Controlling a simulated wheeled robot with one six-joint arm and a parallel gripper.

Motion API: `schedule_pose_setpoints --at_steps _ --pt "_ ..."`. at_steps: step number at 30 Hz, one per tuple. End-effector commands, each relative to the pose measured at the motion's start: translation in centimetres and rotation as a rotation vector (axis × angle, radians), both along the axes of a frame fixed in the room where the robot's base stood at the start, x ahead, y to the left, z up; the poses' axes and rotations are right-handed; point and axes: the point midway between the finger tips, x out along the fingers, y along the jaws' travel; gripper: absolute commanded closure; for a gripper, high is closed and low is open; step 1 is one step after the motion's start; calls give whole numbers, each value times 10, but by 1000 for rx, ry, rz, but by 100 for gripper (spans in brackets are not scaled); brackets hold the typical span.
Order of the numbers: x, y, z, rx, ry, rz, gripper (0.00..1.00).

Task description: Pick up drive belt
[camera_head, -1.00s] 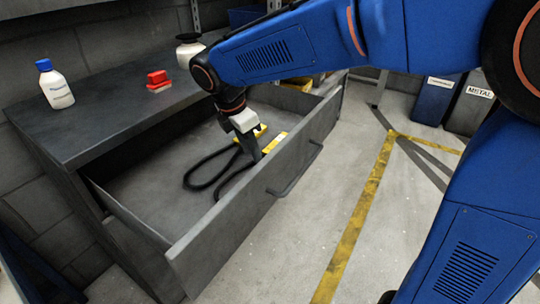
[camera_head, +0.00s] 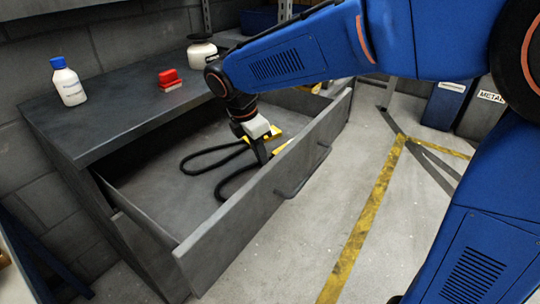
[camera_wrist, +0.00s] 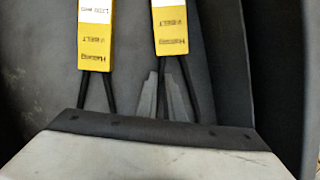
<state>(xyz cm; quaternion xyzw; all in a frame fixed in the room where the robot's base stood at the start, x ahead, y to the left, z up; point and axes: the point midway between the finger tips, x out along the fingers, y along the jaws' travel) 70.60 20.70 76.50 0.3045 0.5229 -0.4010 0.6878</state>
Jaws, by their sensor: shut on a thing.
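Two black drive belts, each with a yellow card sleeve, are in the open drawer. The farther belt (camera_head: 190,168) lies as a long loop to the left. The nearer belt (camera_head: 222,186) loops beside the drawer's front wall, its sleeve (camera_head: 283,147) just right of my fingers. My gripper (camera_head: 263,160) points down in the drawer, shut on the nearer belt. In the wrist view the fingertips (camera_wrist: 161,76) are at this belt's strands, just below its sleeve (camera_wrist: 170,28). The farther belt's sleeve (camera_wrist: 95,35) is to the left. The exact contact is partly hidden.
The drawer's front wall (camera_head: 235,220) with its handle stands close to my gripper. The dark cabinet top (camera_head: 110,125) holds a blue-capped white bottle (camera_head: 68,84), a red-topped block (camera_head: 170,80) and a white jar (camera_head: 200,52). The floor right of the drawer is clear.

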Motion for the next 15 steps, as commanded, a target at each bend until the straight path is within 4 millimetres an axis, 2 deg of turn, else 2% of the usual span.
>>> schedule_pose_setpoints --at_steps 5,15 --pt "1 1 17 3 -3 0 100" --pt "1 1 77 3 -3 0 100"
